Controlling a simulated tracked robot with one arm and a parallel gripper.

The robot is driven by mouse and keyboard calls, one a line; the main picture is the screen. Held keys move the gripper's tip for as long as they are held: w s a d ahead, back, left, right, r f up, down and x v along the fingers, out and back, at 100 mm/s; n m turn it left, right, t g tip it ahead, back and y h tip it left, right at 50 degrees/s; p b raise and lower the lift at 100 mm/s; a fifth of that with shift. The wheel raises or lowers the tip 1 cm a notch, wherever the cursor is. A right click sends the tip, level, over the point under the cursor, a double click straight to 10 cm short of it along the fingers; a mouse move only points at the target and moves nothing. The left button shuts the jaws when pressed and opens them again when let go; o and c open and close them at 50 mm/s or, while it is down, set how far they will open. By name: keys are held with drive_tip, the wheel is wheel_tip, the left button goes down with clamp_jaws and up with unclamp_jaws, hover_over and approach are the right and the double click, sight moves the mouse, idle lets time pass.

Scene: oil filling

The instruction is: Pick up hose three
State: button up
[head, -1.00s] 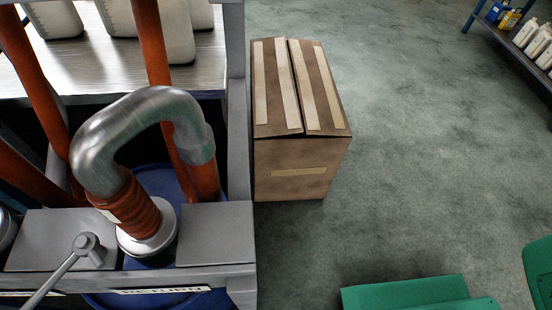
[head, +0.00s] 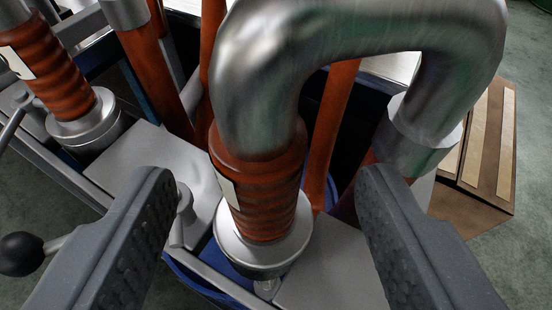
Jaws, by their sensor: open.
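A hose end stands upright in the middle of the head view, with an orange-brown ribbed grip (head: 265,200) under a bent metal pipe (head: 265,70). Its base sits in a round metal collar (head: 262,245) on the grey rack. The pipe arches to the right and joins an orange hose there. My gripper (head: 265,195) is open, one dark finger on each side of the ribbed grip, with gaps on both sides. Whether the fingers are level with the grip in depth is hard to tell. A number on the grip's pale label (head: 229,192) is not readable.
A second ribbed hose end (head: 55,75) stands in its collar at the left. A lever with a black knob (head: 20,254) is beside my left finger. Orange hoses (head: 328,135) rise behind. A cardboard box (head: 480,165) stands on the floor at the right.

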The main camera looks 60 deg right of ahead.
drive_tip(key=shift+b+x, duration=0.5)
drive_tip(key=shift+x, duration=2.7)
drive_tip(key=shift+w, duration=0.1)
drive_tip(key=shift+c, duration=0.4)
drive_tip(key=shift+a+f, duration=0.1)
drive_tip(key=shift+f, duration=0.1)
clamp_jaws()
